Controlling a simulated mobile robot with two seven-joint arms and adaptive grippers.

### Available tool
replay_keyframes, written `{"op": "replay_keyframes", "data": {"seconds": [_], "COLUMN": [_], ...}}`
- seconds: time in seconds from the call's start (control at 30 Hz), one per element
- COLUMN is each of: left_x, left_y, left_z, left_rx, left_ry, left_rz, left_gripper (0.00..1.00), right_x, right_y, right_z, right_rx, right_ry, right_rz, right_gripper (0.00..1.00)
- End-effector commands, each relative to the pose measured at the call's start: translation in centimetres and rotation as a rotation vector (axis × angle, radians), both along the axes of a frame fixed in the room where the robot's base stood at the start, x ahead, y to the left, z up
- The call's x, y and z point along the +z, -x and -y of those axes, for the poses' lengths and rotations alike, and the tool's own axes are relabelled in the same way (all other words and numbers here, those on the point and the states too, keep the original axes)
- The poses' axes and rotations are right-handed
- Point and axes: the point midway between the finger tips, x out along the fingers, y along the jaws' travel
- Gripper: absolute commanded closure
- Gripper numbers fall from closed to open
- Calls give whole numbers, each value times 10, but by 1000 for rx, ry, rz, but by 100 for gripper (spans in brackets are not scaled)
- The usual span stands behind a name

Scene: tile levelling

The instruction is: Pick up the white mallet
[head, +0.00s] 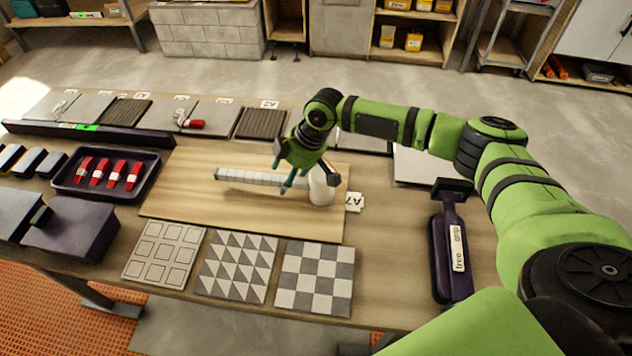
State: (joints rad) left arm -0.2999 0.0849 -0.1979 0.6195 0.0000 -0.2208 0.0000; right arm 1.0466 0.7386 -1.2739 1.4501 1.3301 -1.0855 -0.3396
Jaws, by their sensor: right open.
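The white mallet lies on a light wooden board (190,200) in the middle of the bench. Its pale cylindrical head (321,190) is at the right, and its long light-grey handle (245,177) points left. My right gripper (289,179) comes down from above with its fingers open, at the handle close to the head. The fingers overlap the handle in the view; I cannot tell whether they touch it. My left gripper is not in view.
A dark tray (67,188) with several red-handled pieces sits at the left. Three patterned tiles (237,267) lie along the front edge. A dark tool labelled "free grip" (438,260) lies at the right. Grey and ribbed tiles (263,123) line the back.

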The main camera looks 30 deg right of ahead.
Motion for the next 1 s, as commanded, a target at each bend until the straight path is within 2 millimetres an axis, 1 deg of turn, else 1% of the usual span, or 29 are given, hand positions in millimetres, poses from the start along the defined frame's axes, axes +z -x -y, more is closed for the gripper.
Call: {"op": "replay_keyframes", "data": {"seconds": [0.07,0.17,0.4,0.43,0.47,0.5,0.57,0.6,1.0], "left_x": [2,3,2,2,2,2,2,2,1], "left_y": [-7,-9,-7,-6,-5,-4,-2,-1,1], "left_z": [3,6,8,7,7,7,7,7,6], "left_rx": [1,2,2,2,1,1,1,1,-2], "left_ry": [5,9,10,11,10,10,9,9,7], "left_rz": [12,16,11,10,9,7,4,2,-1], "left_gripper": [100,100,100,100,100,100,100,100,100], "right_x": [-10,-18,-20,-20,-20,-20,-20,-20,-16], "right_y": [-2,-4,-5,-5,-5,-5,-5,-5,-6], "right_z": [-4,-6,-7,-7,-7,-7,-7,-7,-7], "right_rx": [0,0,0,0,0,0,0,0,0], "right_ry": [-1,0,0,0,0,0,-1,0,-1], "right_rz": [-1,0,1,1,1,1,1,1,4], "right_gripper": [37,37,37,41,53,69,93,100,100]}}
